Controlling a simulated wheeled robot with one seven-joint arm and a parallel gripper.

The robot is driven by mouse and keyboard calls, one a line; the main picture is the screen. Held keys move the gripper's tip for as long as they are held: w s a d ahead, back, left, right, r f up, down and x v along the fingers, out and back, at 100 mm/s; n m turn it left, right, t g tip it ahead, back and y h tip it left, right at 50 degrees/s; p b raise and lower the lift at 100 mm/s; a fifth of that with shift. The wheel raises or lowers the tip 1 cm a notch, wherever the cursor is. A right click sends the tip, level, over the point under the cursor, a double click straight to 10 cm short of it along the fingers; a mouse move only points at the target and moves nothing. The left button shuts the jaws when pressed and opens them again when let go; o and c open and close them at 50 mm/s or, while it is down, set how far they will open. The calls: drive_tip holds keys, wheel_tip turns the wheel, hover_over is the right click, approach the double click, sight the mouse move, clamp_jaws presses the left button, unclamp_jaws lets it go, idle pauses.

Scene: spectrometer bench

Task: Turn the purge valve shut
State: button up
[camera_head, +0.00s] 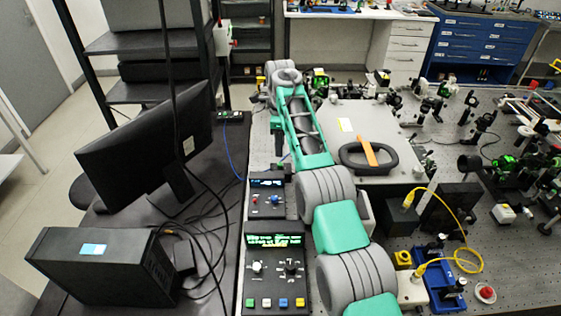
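My green and grey arm reaches from the bottom of the view, away over the optical bench, to a bend at the far end. A dark part hanging beside the far arm link looks like my gripper (278,142); it is small, and its fingers cannot be made out. I cannot pick out the purge valve with certainty. The ring and bar are apart from my gripper.
Two control boxes, a small one (267,182) and a larger one with a green display (275,241), stand left of my arm. A monitor (146,141) and a black computer case (100,270) are farther left. Optics and a yellow cable (468,225) crowd the right.

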sight(280, 164)
wheel_tip(280, 164, down, 7)
drive_tip(key=b, duration=0.4)
drive_tip(key=shift+f, duration=0.15)
drive_tip(key=shift+c, duration=0.5)
clamp_jaws()
